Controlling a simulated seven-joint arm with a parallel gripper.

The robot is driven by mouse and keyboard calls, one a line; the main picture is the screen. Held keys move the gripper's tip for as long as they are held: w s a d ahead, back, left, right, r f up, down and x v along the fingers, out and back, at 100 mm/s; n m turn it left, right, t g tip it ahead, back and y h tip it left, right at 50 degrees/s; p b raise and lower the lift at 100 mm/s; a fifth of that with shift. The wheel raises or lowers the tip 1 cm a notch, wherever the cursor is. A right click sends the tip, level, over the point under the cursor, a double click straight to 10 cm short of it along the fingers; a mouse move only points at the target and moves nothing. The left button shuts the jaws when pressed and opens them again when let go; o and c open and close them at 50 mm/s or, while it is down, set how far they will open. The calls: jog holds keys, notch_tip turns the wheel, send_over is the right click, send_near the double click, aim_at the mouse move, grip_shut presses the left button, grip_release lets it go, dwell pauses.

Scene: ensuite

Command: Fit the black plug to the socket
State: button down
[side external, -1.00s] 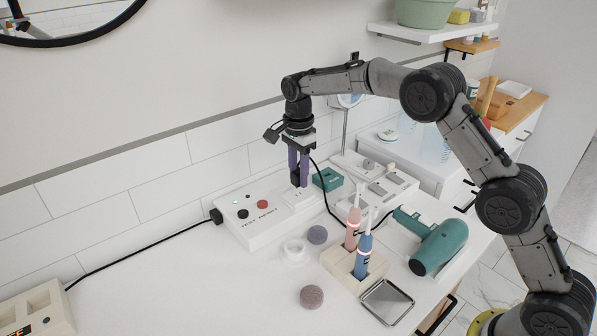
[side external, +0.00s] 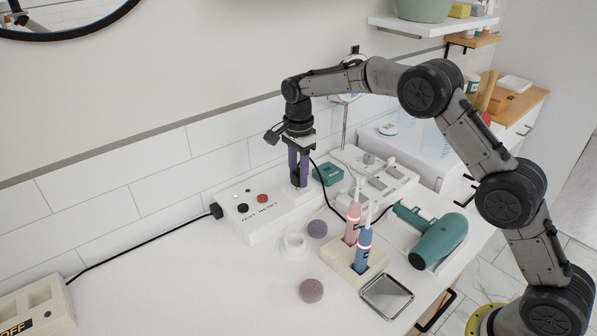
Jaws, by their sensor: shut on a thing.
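My gripper (side external: 299,184) points straight down with its purple fingers close together, over the right end of the white socket unit (side external: 262,228). The black plug is hidden between the fingers; only a dark bit shows at the tips. A black cord (side external: 326,190) runs from the gripper down to the right, behind the toothbrushes, towards the hair dryer (side external: 439,243). The unit has black and red buttons marked TEST and RESET and a small lit light. The fingertips are at the unit's raised right part. I cannot tell whether the plug is seated in the socket.
A teal box (side external: 327,174) and a pale tray (side external: 385,184) stand close right of the gripper. The left counter is mostly clear.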

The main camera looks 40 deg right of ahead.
jog(key=shift+f, duration=0.75)
jog(key=shift+c, duration=2.3)
grip_release()
jog(key=shift+r, duration=0.2)
